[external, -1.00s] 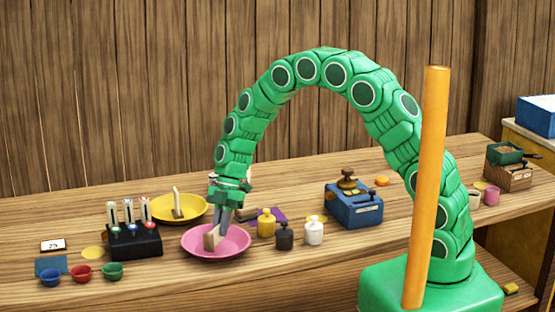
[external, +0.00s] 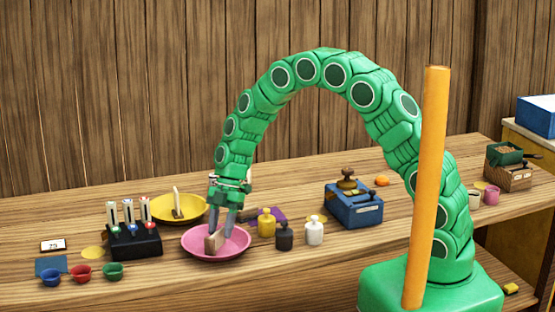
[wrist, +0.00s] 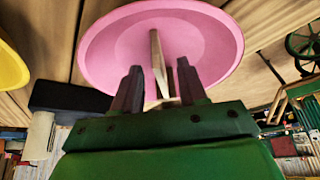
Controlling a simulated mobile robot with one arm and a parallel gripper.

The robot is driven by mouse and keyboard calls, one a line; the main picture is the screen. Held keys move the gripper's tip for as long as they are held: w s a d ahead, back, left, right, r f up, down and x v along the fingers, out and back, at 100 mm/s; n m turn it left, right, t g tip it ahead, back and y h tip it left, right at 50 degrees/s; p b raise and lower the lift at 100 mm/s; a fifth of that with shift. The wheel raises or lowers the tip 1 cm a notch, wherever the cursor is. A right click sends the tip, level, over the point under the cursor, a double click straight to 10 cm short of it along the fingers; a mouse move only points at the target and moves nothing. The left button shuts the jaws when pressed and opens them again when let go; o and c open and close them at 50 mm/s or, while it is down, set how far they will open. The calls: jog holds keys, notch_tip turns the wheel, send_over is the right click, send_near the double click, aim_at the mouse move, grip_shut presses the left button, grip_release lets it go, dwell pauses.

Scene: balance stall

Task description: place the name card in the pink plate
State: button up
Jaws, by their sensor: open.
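The pink plate (external: 234,250) stands on the wooden counter and fills the upper middle of the wrist view (wrist: 105,45). A thin beige card (external: 213,243), seemingly the name card, stands tilted in the plate. In the wrist view the card (wrist: 156,55) shows nearly edge-on between my fingers. My gripper (external: 221,228) points down over the plate, its fingers apart on either side of the card. In the wrist view my gripper (wrist: 158,70) shows a gap beside the card, at least on the right. Any writing on the card is not visible.
A yellow plate (external: 160,209) holding another upright piece is behind left. A black stand (external: 134,243) is close on the left. Yellow, black and white bottles (external: 314,232) stand close on the right, with a blue box (external: 352,207) beyond them.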

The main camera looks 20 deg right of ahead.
aim_at(221, 229)
jog(key=shift+r, duration=3.5)
jog(key=shift+d+r, duration=0.15)
jog(key=s+d+r+m+h, duration=0.15)
jog(key=d+r+m, duration=0.25)
jog(key=d, duration=0.5)
jog(key=s+d+r+m+t, duration=0.1)
jog(key=s+d+r+m, duration=0.3)
jog(key=d, duration=0.5)
jog(key=s+d+r+m, duration=0.2)
jog(key=d+r+m, duration=0.3)
jog(key=d, duration=0.4)
jog(key=s+d+r+m+h, duration=0.2)
jog(key=s+d+r+m, duration=0.1)
jog(key=s+d+m, duration=1.1)
jog(key=s+d, duration=0.3)
jog(key=s, duration=0.1)
jog(key=shift+s+d+t, duration=0.2)
jog(key=shift+s+t, duration=0.15)
jog(key=shift+t, duration=0.05)
